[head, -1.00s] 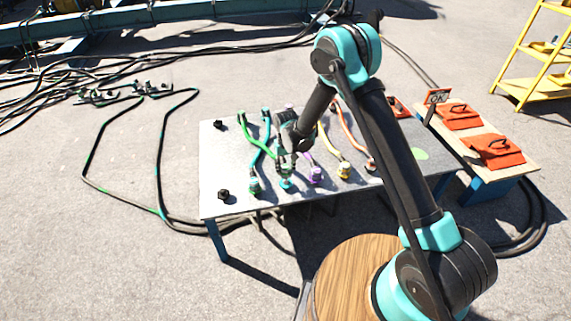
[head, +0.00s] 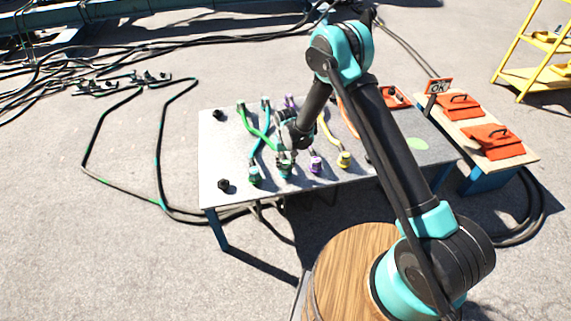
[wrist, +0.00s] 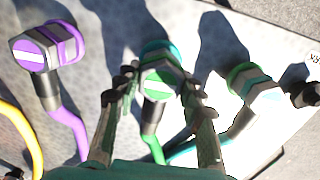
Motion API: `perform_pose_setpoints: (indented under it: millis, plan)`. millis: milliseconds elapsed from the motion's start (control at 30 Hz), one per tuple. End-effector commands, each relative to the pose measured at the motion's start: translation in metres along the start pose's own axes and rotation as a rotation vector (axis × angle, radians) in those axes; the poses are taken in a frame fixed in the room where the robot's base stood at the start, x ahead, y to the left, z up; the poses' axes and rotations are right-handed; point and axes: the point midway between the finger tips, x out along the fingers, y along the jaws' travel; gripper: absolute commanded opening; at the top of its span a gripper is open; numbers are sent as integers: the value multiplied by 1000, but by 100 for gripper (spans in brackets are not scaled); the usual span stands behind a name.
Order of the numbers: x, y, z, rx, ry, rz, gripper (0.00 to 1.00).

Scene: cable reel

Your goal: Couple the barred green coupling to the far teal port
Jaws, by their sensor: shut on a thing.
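My gripper (wrist: 152,95) is shut on the barred green coupling (wrist: 161,84), whose green end face bears a white bar. In the wrist view a teal ring (wrist: 158,48), the teal port, shows just behind the coupling, close to or touching it; I cannot tell whether it is fully seated. The green cable (wrist: 156,148) runs from the coupling back between my fingers. In the head view my gripper (head: 287,160) is at the table's near row, and its fingers partly hide the coupling (head: 286,171).
To the right in the wrist view, a coupling on a teal cable (wrist: 264,92) sits at a green-ringed port (wrist: 240,72). To the left is a purple coupling (wrist: 35,52). The green and teal cables cross on the table (head: 222,160). A yellow coupling (head: 344,159) stands farther right.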

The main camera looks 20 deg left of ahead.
Motion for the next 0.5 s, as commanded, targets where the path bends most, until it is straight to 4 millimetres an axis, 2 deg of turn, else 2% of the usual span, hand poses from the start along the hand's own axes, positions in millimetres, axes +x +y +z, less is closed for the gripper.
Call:
perform_pose_setpoints:
  millis: [500]
  plan:
    - [6, 0, 0, 0, 0, 0, 5]
